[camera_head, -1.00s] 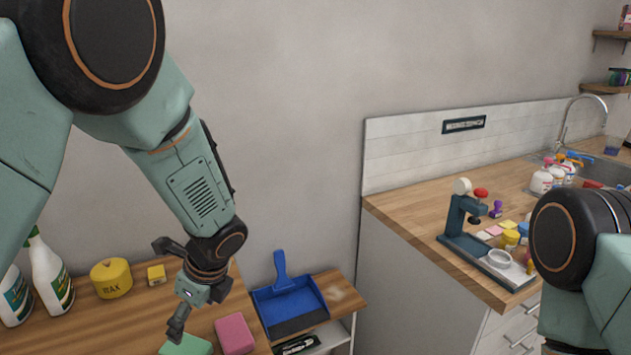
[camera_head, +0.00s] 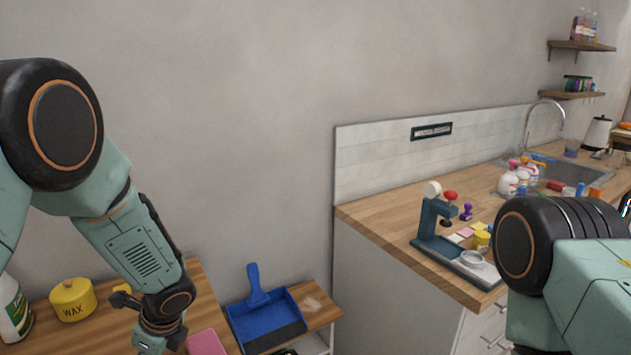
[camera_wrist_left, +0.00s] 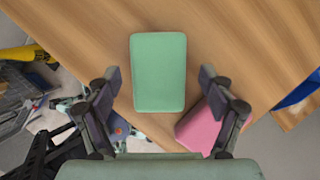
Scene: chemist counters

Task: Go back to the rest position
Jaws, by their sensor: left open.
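My left gripper (camera_wrist_left: 160,108) is open and empty in the left wrist view, its two fingers spread wide. A green sponge-like block (camera_wrist_left: 158,72) lies flat on the wooden counter (camera_wrist_left: 225,35) ahead of and between the fingers, apart from them. A pink block (camera_wrist_left: 202,125) lies beside it, partly hidden behind the right finger. In the head view the left arm reaches down over the counter, its fingertips cut off by the lower edge; the pink block (camera_head: 207,343) shows just right of it. My right arm is at the lower right, its gripper out of view.
A yellow wax tin (camera_head: 73,300) and a spray bottle (camera_head: 12,308) stand left of the left arm. A blue dustpan (camera_head: 265,318) lies on a lower shelf. A higher counter (camera_head: 375,212) with a teal press-like device (camera_head: 432,228) extends right, near my right arm.

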